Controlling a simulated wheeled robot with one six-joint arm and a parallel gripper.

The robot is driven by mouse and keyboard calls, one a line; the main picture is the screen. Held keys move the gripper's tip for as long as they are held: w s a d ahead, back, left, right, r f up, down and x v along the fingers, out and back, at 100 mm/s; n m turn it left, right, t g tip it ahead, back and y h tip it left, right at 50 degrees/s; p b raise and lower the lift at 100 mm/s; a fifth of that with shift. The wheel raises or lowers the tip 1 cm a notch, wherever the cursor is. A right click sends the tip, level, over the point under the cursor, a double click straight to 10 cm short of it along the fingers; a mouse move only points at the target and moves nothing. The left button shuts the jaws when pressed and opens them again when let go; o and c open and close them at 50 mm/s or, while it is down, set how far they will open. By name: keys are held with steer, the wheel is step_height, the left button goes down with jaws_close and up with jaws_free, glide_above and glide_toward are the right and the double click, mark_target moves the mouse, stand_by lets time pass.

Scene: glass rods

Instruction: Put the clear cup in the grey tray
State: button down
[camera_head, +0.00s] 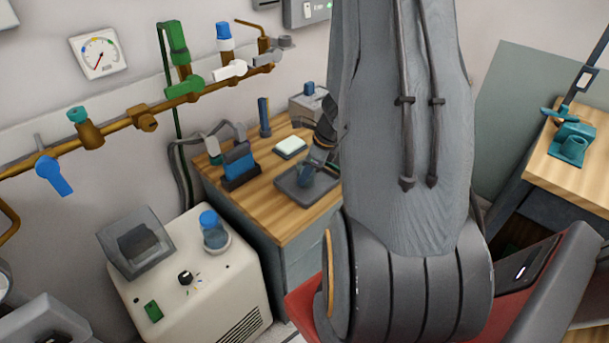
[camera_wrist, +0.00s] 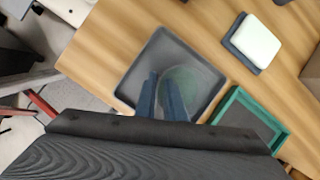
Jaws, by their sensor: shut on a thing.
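The grey tray (camera_head: 289,186) lies on the wooden bench in the head view, and fills the middle of the wrist view (camera_wrist: 158,52). My gripper (camera_head: 308,178) points down over the tray. In the wrist view its two dark fingers (camera_wrist: 162,92) stand close together over the tray. They are shut on the clear cup (camera_wrist: 191,84), which shows as a faint, greenish round outline at the right finger. The cup is inside the tray's outline; I cannot tell whether it touches the tray floor. The cup is too faint to make out in the head view.
A pale block on a dark base (camera_wrist: 254,42) lies beside the tray, and a green-rimmed dark tray (camera_wrist: 281,135) is at the right in the wrist view. A blue rack (camera_head: 239,164) stands left of the grey tray in the head view. Bare wood shows around the tray.

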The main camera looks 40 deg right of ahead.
steer(key=c, duration=1.8)
jaws_free()
steer(key=v, duration=1.2)
steer(key=s+a+r+n, duration=0.1)
steer(key=a+r+n, duration=0.1)
steer(key=a+n, duration=0.6)
steer(key=s+a+r+n+g+h, duration=0.1)
steer(key=s+a+n, duration=0.1)
steer(key=a+n, duration=0.6)
steer(key=s+a+r+n+g+h, duration=0.1)
steer(key=s+a+r+n, duration=0.1)
steer(key=a+n, duration=0.6)
steer(key=shift+a+r+n+p, duration=0.1)
steer(key=shift+r+n+p, duration=0.1)
steer(key=shift+n, duration=1)
steer(key=shift+a+r+n+p, duration=0.1)
steer(key=shift+n+p, duration=0.05)
steer(key=shift+n, duration=1.05)
steer(key=shift+f+b, duration=0.8)
steer(key=shift+f, duration=0.15)
